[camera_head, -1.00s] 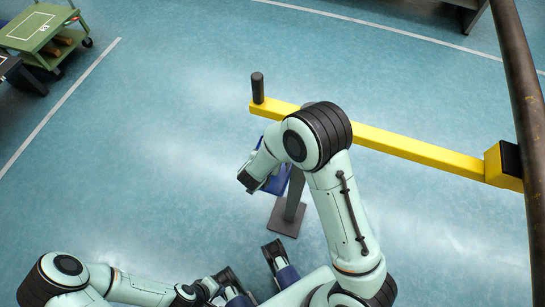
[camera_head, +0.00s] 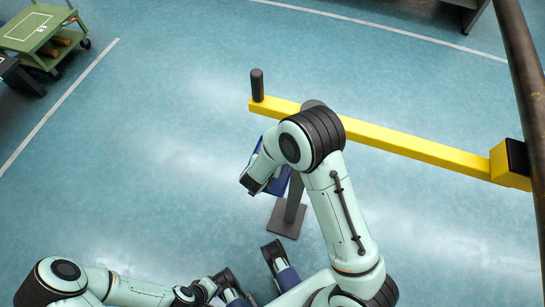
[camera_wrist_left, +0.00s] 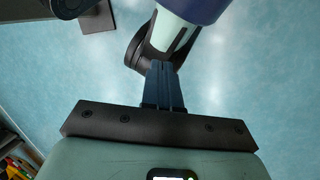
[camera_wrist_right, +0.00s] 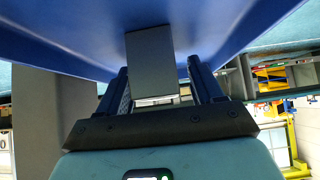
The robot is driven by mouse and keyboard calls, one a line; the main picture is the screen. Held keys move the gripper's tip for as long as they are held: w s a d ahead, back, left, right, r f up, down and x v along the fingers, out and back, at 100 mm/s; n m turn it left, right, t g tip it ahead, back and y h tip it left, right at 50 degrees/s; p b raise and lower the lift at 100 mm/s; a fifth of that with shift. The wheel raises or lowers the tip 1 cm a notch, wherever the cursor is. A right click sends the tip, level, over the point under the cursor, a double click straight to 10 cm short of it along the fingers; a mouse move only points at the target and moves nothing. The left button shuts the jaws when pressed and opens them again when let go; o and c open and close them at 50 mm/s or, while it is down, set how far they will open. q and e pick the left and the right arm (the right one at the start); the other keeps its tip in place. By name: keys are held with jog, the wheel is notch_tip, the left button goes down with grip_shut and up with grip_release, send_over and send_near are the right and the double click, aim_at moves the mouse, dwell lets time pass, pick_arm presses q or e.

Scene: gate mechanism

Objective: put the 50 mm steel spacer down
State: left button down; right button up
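The steel spacer (camera_wrist_right: 151,62) is a plain grey block in the right wrist view. It stands against the blue surface of a tray (camera_wrist_right: 70,40). My right gripper (camera_wrist_right: 160,82) has its two fingers apart, one on each side of the spacer. A gap shows between the spacer and the right-hand finger; contact on the other side is unclear. In the head view this gripper (camera_head: 250,184) is beside the blue tray (camera_head: 280,182), and my arm hides the spacer. My left gripper (camera_wrist_left: 163,85) has its fingers together with nothing visible between them.
A yellow barrier arm (camera_head: 400,145) with a dark upright handle (camera_head: 257,85) runs behind my right arm to a brown post (camera_head: 528,100). A grey stand (camera_head: 292,205) is below the tray. A green cart (camera_head: 35,30) is at far left. The floor between is clear.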

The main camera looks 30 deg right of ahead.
jog(key=shift+r, duration=0.15)
pick_arm(q)
jog(key=r+p, duration=0.1)
jog(key=s+r+p, duration=0.2)
jog(key=shift+d+r+g, duration=0.1)
jog(key=shift+d+g, duration=0.15)
jog(key=shift+g, duration=0.15)
pick_arm(e)
jog(key=v, duration=1.2)
